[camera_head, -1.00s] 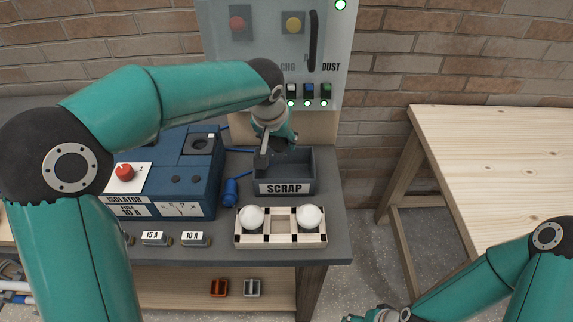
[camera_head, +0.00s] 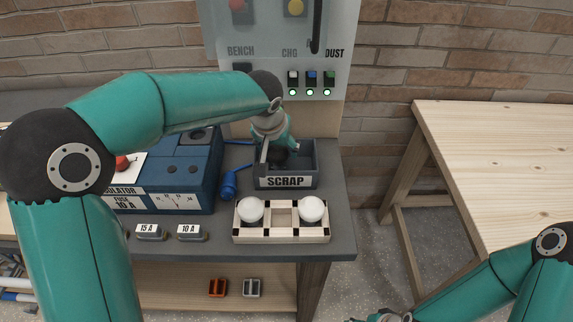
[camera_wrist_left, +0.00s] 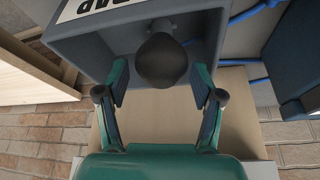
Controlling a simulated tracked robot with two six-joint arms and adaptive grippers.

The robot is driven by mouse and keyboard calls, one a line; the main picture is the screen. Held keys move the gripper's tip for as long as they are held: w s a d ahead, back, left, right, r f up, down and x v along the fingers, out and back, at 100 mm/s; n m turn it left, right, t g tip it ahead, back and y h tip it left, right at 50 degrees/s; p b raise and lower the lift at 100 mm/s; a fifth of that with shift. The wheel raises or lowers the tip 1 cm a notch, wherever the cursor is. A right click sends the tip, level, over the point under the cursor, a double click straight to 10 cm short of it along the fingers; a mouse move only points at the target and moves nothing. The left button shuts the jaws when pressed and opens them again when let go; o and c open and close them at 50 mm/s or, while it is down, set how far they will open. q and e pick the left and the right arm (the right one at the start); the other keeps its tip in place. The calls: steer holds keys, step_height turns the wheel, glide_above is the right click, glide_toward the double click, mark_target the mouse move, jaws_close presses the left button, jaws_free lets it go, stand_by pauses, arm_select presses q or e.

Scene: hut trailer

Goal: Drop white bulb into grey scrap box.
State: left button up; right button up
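The grey scrap box (camera_head: 286,182), labelled SCRAP, stands open on the bench. My left gripper (camera_head: 280,152) reaches down into it. In the left wrist view the gripper (camera_wrist_left: 161,88) is open, its fingers well apart. A dark round bulb-like thing (camera_wrist_left: 162,60) shows between and beyond the fingers, inside the box (camera_wrist_left: 100,38), with gaps on both sides; I cannot tell whether it rests on the floor. Two white bulbs, left (camera_head: 250,209) and right (camera_head: 312,208), sit in a wooden rack (camera_head: 282,234) in front of the box. My right gripper (camera_head: 380,317) is cut off at the bottom edge.
A blue isolator unit (camera_head: 180,180) stands left of the box, with a blue cable plug (camera_head: 229,185) between. Grey fuse blocks (camera_head: 190,233) lie in front. A switch panel (camera_head: 300,60) rises behind. A bare wooden table (camera_head: 500,150) is at right.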

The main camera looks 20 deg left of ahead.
arm_select(q)
steer(key=shift+o, duration=0.6)
steer(key=shift+r, duration=0.1)
steer(key=v, duration=1.1)
steer(key=shift+s+r, duration=0.2)
steer(key=shift+r, duration=0.1)
